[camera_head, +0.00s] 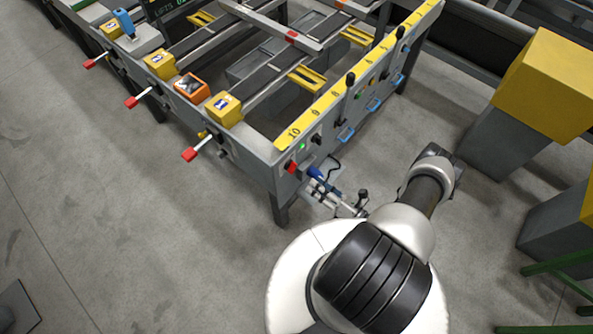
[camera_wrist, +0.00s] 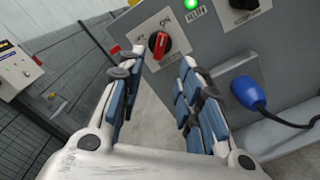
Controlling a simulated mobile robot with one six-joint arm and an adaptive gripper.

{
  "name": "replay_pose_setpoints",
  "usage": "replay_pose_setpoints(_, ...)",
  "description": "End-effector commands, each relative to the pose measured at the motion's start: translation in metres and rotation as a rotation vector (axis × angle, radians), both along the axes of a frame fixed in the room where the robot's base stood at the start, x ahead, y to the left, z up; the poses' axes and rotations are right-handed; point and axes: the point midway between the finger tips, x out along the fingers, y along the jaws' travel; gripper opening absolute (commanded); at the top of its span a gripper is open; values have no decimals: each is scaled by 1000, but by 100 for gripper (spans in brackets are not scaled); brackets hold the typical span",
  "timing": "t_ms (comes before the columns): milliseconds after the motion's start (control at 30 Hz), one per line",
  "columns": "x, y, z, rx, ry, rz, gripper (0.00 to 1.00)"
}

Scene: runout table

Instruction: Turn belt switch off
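The belt switch is a red rotary knob (camera_wrist: 159,44) on a grey panel (camera_wrist: 215,50), between an OFF label at its left and an ON label at its upper right. I cannot tell for certain which label it points to. A green RUN light (camera_wrist: 191,4) above it is lit. In the head view the red knob (camera_head: 291,168) is at the table's near end corner, below the green light (camera_head: 303,146). My gripper (camera_wrist: 158,66) is open and empty, its blue-padded fingers either side of the knob in the picture, apparently short of it. In the head view, my gripper (camera_head: 322,190) is beside the panel.
A blue plug (camera_wrist: 247,93) with a black cable sits on the panel to the right of my gripper. Another black switch (camera_wrist: 243,4) is at the upper right. Red-tipped levers (camera_head: 190,154) stick out from the table's left side. Yellow-topped grey cabinets (camera_head: 545,85) stand at right.

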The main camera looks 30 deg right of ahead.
Motion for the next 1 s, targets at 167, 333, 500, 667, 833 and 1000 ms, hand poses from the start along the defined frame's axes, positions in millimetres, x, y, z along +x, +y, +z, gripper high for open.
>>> replay_pose_setpoints(167, 32, 14, 0, -1, 0, 8, 32)
replay_pose_setpoints(333, 60, 24, -1, -1, 0, 6, 32)
replay_pose_setpoints(500, 81, 31, 0, -1, 0, 4, 32)
replay_pose_setpoints(667, 90, 33, 0, -2, -1, 1, 32)
replay_pose_setpoints(833, 92, 34, 0, -1, -1, 1, 32)
replay_pose_setpoints(1000, 92, 34, 0, -1, 0, 0, 30)
